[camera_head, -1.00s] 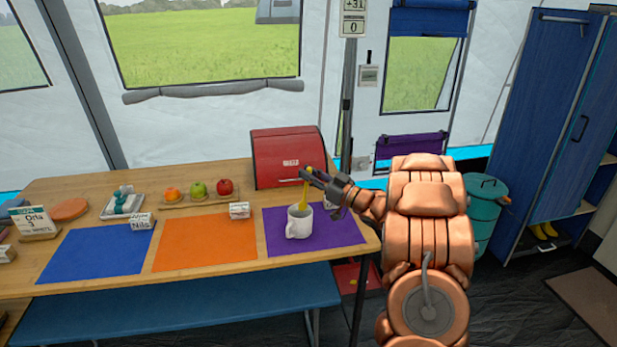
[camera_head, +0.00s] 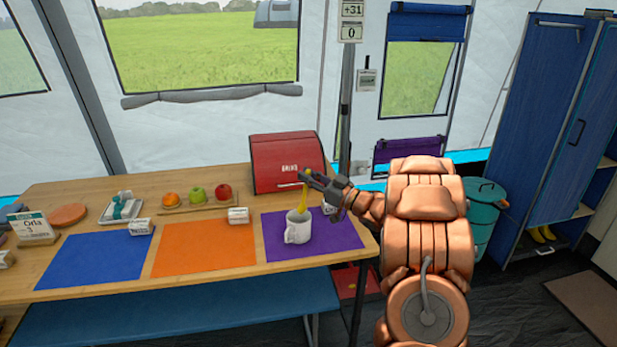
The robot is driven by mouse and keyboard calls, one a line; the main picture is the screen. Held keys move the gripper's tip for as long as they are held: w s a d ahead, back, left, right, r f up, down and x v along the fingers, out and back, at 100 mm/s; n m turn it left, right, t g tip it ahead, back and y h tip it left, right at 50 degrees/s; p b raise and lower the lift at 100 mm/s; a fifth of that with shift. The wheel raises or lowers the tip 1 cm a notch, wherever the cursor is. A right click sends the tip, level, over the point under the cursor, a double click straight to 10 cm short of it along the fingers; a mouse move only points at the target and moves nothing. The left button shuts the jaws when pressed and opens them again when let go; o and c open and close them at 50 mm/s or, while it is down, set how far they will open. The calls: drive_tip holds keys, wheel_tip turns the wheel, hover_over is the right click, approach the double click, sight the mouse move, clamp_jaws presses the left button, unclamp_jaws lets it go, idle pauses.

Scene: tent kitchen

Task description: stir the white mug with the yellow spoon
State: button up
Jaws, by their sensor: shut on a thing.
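The white mug (camera_head: 297,232) stands upright on the purple mat (camera_head: 340,241) at the right end of the table. The yellow spoon (camera_head: 304,200) is held nearly upright over the mug, its lower end at or inside the mug's mouth. The mug's rim hides the spoon's tip, so I cannot tell how deep it is. My gripper (camera_head: 308,176) is above the mug, shut on the upper part of the spoon.
A red bread box (camera_head: 285,160) stands behind the mug. A small white block (camera_head: 238,215) lies at the back of the orange mat (camera_head: 203,250). The blue mat (camera_head: 95,259) is mostly bare. A tray of fruit (camera_head: 198,203) is at the back.

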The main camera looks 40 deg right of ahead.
drive_tip(key=shift+r+p, duration=1.5)
drive_tip(key=shift+r, duration=1)
